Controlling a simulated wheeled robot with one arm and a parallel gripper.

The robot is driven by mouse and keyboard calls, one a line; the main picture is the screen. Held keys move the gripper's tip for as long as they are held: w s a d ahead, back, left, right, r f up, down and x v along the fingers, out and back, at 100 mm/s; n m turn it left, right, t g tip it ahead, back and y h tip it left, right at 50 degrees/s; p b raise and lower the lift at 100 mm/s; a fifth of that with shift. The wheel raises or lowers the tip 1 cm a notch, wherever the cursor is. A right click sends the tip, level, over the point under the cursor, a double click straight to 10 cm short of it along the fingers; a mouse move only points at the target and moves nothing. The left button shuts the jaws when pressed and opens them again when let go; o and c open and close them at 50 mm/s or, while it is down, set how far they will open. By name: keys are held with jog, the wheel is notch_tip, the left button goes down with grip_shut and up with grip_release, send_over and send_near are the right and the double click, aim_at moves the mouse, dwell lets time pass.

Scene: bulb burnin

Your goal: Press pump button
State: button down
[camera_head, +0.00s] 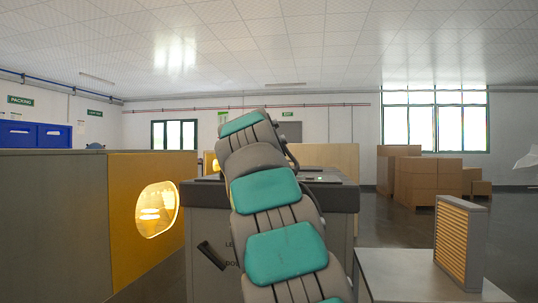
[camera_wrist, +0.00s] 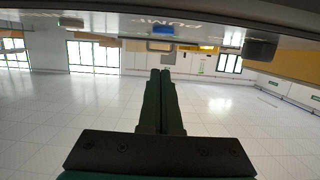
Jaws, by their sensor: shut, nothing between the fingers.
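In the wrist view, which looks upside down, the edge of a grey panel (camera_wrist: 110,13) crosses the top and bears a label reading PUMP (camera_wrist: 170,21). A small blue part (camera_wrist: 162,30), which looks like the pump button, sticks out by the label. My gripper (camera_wrist: 160,73) is shut and empty, its dark fingers together. Its fingertips appear just below the blue part in the picture, with a gap between them; depth is hard to tell. In the head view my arm hides the gripper and the button, in front of a grey cabinet with a dark top (camera_head: 345,190).
A dark knob-like part (camera_wrist: 260,48) sticks out right of the label in the wrist view. In the head view, a yellow panel with a lit window (camera_head: 157,209) stands left, a dark lever (camera_head: 211,254) is on the cabinet front, and a ribbed block (camera_head: 460,240) stands on a table at right.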

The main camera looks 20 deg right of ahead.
jog(key=shift+f, duration=1.65)
